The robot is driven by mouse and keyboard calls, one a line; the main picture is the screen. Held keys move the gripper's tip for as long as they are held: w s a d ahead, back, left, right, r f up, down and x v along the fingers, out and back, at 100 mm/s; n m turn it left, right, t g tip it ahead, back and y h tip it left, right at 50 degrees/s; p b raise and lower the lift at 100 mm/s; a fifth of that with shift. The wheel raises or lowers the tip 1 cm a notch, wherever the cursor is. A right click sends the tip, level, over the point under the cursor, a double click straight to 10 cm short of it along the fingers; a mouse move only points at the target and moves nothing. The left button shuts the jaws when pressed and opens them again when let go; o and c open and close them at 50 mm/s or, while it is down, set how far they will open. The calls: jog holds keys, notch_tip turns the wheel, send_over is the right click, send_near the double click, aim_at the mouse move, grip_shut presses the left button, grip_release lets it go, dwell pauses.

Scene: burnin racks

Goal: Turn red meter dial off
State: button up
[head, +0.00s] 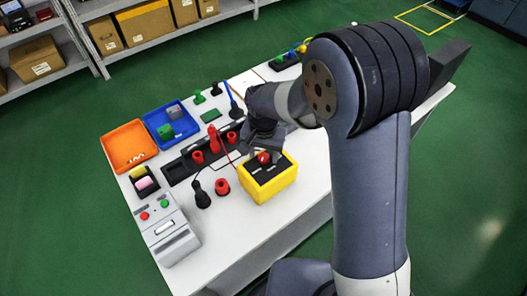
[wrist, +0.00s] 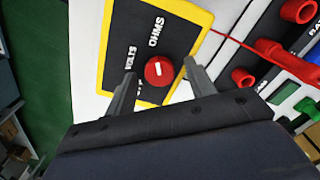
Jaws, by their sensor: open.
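The yellow meter (head: 281,188) with a black face sits on the white table. Its round red dial (head: 264,157) also shows in the wrist view (wrist: 159,71), with a short white mark running roughly up the picture, toward the OHMS label (wrist: 156,32). The VOLTS label (wrist: 130,58) lies left of the dial. Another label at the dial's lower left is mostly hidden by a finger. My gripper (wrist: 160,72) is open, with one finger on each side of the dial and visible gaps between. Whether the fingertips are level with the dial I cannot tell.
A red lead (wrist: 235,45) runs from the meter to a red probe (head: 213,138) in the black rack behind it. Red sockets and a black plug (head: 200,196) stand left of the meter. An orange tray (head: 104,150), a blue tray (head: 150,120) and a grey box (head: 170,245) lie farther left.

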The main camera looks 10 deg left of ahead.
jog(key=c, duration=1)
jog(key=shift+o, duration=0.2)
jog(key=shift+n, duration=0.4)
jog(key=n+b, duration=0.2)
jog(key=n, duration=0.1)
jog(key=shift+n, duration=0.4)
jog(key=n+b, duration=0.1)
jog(key=n, duration=0.4)
jog(key=n+b, duration=0.1)
jog(key=n, duration=0.6)
jog(key=shift+n+b, duration=0.3)
jog(key=shift+b, duration=0.05)
jog(key=n, duration=0.6)
jog(key=shift+n+b, duration=0.3)
